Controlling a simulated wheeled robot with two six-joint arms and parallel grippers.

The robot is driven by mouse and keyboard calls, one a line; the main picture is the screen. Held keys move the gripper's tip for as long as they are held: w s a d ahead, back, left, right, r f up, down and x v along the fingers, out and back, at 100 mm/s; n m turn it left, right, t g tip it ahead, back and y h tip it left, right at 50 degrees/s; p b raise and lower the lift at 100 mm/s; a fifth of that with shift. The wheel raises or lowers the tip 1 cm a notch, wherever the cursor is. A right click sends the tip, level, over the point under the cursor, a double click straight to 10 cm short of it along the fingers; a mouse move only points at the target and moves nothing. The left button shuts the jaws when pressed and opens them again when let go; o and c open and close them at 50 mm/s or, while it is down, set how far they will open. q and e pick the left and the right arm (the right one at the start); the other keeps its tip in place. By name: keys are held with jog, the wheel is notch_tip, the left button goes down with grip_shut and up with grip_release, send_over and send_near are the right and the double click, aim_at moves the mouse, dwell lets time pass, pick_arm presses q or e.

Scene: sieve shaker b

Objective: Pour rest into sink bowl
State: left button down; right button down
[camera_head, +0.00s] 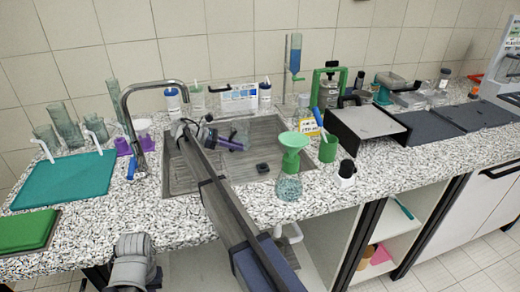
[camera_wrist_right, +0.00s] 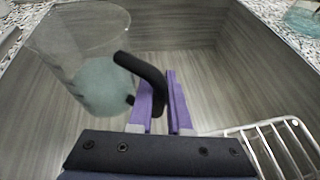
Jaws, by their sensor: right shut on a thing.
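My right gripper (camera_head: 231,146) is shut, its purple fingers on the black handle (camera_wrist_right: 146,72) of a clear glass vessel; its fingers also show in the wrist view (camera_wrist_right: 163,105). The vessel (camera_head: 236,129) is held over the grey sink bowl (camera_head: 250,178). In the wrist view the vessel (camera_wrist_right: 62,35) is at the left, with a pale grey-green patch (camera_wrist_right: 100,90) at its lower end. It looks tilted; how far I cannot tell. The bowl's walls and floor (camera_wrist_right: 195,62) show behind it; no poured liquid is visible there. My left gripper is not in view.
A tall metal faucet (camera_head: 125,115) stands left of the sink. A flask (camera_head: 289,187) with a green funnel (camera_head: 293,145) stands at the sink's front right edge. A white wire rack (camera_wrist_right: 275,145) is close to the gripper at the right of the wrist view.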

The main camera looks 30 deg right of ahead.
jog(key=shift+s+d+f+m+t+y+p, duration=0.1)
jog(key=shift+s+f+m+t+y+p, duration=0.25)
jog(key=shift+m+t, duration=0.4)
jog(key=shift+s+f+m+t+y+p, duration=0.1)
jog(key=shift+s+f+m+t+p, duration=0.2)
jog(key=shift+s+m+t, duration=0.5)
jog(key=shift+s+d+f+m+t+y+p, duration=0.2)
jog(key=shift+f+m+t, duration=0.25)
jog(key=shift+t, duration=0.6)
jog(key=shift+w+a+r+t, duration=0.1)
jog(key=shift+a+r+t, duration=0.05)
jog(key=shift+t, duration=0.15)
jog(key=shift+w+r+m+t+p, duration=0.55)
jog(key=shift+m+t, duration=0.35)
jog(key=shift+t, duration=0.3)
jog(key=shift+w+a+r+t, duration=0.1)
jog(key=shift+w+r+t, duration=0.05)
jog(key=shift+r+t, duration=0.15)
